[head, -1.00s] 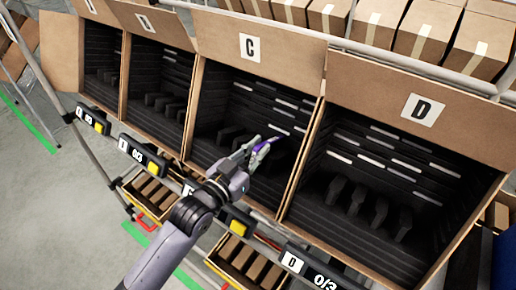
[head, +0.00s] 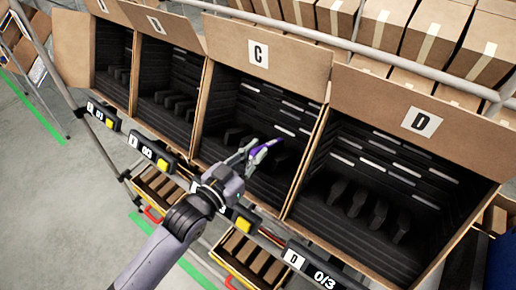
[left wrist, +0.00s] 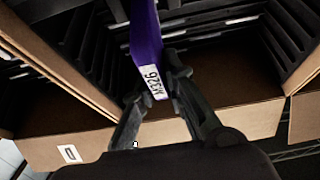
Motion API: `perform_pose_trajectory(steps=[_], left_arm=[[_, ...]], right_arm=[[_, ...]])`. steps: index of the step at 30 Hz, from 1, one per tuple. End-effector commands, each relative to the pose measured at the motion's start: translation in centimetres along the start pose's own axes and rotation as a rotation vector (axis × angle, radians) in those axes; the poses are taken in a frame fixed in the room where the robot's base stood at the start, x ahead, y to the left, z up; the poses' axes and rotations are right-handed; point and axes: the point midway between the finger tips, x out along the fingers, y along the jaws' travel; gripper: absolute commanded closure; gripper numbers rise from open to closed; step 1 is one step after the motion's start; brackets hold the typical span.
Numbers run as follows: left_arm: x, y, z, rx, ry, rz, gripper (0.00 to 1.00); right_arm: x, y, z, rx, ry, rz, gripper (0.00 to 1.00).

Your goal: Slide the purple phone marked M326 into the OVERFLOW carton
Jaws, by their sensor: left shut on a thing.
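The purple phone (head: 262,153) is held by my left gripper (head: 248,160) at the mouth of the carton marked C (head: 258,53). In the left wrist view the phone (left wrist: 146,45) stands between the fingers, with its white label M326 facing the camera. My left gripper (left wrist: 155,88) is shut on it near its labelled end. The phone's far end runs out of the top of the wrist view. No label reading OVERFLOW can be made out in these views. My right gripper is not in view.
Carton C has black ribbed walls and several dark upright dividers (head: 235,135). The carton marked D (head: 421,122) stands to its right, with more open cartons to the left. A rail with counter displays (head: 312,268) runs along the front, above yellow bins (head: 240,280).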

Motion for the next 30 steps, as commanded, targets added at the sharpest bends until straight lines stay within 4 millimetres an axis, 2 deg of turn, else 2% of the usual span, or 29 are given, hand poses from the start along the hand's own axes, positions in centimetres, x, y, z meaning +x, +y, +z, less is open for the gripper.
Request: perform_pose_trajectory(steps=[1, 30], left_arm=[[-0.4, 0.0, -0.7, 0.001, 0.002, 0.000, 1.00], [-7.1, 0.0, -4.5, 0.001, 0.001, 0.000, 1.00]], right_arm=[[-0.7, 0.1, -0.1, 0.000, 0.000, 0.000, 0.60], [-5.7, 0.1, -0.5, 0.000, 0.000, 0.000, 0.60]])
